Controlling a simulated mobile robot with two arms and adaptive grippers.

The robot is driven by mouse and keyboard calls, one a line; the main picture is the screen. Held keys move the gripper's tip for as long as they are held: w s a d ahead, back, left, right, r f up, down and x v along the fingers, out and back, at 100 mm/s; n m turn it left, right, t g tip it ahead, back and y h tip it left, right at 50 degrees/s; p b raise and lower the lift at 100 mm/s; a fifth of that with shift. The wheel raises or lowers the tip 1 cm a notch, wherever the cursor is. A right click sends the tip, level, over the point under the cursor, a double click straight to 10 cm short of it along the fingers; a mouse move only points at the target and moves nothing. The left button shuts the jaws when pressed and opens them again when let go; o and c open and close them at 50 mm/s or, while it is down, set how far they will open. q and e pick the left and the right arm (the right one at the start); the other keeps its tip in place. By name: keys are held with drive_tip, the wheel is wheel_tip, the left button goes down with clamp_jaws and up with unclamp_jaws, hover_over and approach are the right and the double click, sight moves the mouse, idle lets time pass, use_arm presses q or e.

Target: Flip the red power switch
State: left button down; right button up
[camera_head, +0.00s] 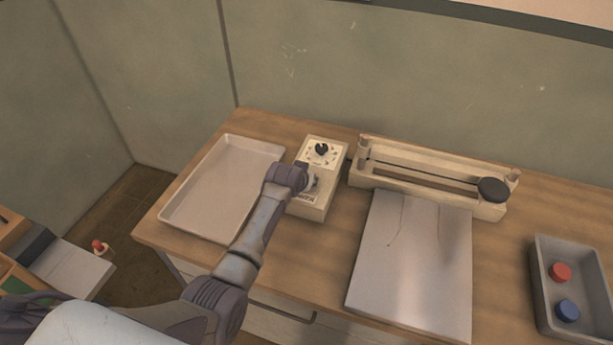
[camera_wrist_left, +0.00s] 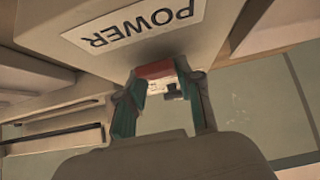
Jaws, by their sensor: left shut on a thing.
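A cream power box (camera_head: 325,151) with a black knob (camera_head: 321,148) on its top stands at the back of the wooden table. In the left wrist view the box's face (camera_wrist_left: 195,15) carries a "POWER" label. The red power switch (camera_wrist_left: 155,69) shows there, between the fingertips of my left gripper (camera_wrist_left: 157,75), which is shut on it. In the head view my left gripper (camera_head: 311,183) reaches the box's front part, and the arm hides the red switch. My right gripper is in neither view.
An empty beige tray (camera_head: 205,160) lies left of the box. Right of it stand a cream frame with a black knob (camera_head: 493,189) and a pale flat panel (camera_head: 412,285). A grey bin (camera_head: 548,250) at far right holds a red and a blue round piece.

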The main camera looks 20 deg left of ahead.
use_arm(q)
drive_tip(key=c, duration=0.8)
unclamp_jaws()
drive_tip(key=shift+o, duration=0.2)
drive_tip(key=v, duration=1.2)
